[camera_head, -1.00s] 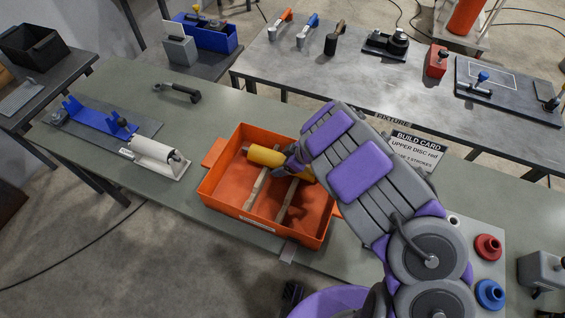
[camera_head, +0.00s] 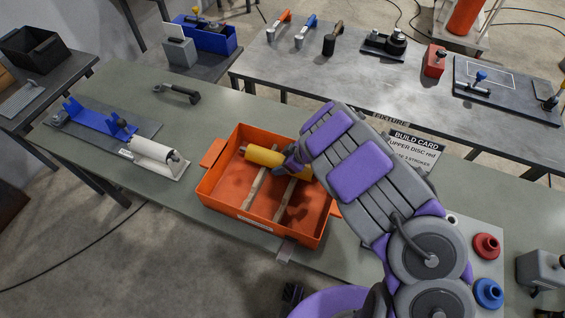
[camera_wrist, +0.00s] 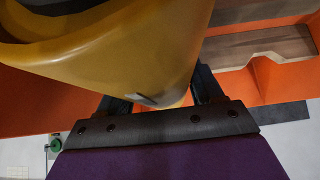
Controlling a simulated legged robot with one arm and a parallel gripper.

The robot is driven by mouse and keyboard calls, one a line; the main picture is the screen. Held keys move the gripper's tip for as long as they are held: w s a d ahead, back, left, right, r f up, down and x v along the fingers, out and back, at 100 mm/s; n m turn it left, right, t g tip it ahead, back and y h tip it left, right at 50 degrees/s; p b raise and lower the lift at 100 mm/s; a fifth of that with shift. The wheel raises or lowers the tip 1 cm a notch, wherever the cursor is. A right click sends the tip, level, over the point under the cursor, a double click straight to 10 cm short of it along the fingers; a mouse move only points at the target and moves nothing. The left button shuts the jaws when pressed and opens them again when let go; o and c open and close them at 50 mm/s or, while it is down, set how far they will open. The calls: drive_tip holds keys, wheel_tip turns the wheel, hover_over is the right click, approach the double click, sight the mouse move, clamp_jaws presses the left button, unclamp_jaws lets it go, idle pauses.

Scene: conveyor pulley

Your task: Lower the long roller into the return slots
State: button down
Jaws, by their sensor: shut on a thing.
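The long yellow roller (camera_head: 264,156) is at the orange bin, its left end showing above the bin's wooden rests. My gripper (camera_head: 291,162) is shut on it near its middle; the arm hides part of its right side. In the wrist view the roller (camera_wrist: 130,50) fills the upper left, between the two dark fingers (camera_wrist: 163,92). I cannot tell whether it still touches the rests. A blue bracket (camera_head: 92,119) with upright ends stands on a grey plate at the far left; its slots are too small to make out.
The orange bin (camera_head: 211,183) has high walls around the roller. A black-handled tool (camera_head: 178,92) lies behind. A build card (camera_head: 413,148) and red and blue discs (camera_head: 489,292) are at right.

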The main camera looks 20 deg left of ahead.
sight(283, 157)
drive_tip(key=shift+a, duration=0.1)
drive_tip(key=shift+w+a+r, duration=0.1)
drive_tip(key=shift+w+r, duration=0.05)
drive_tip(key=shift+r, duration=0.25)
wheel_tip(283, 157, up, 8)
drive_tip(key=p, duration=0.2)
drive_tip(key=shift+r+p, duration=0.2)
drive_tip(key=shift+p, duration=0.15)
drive_tip(key=shift+r, duration=0.4)
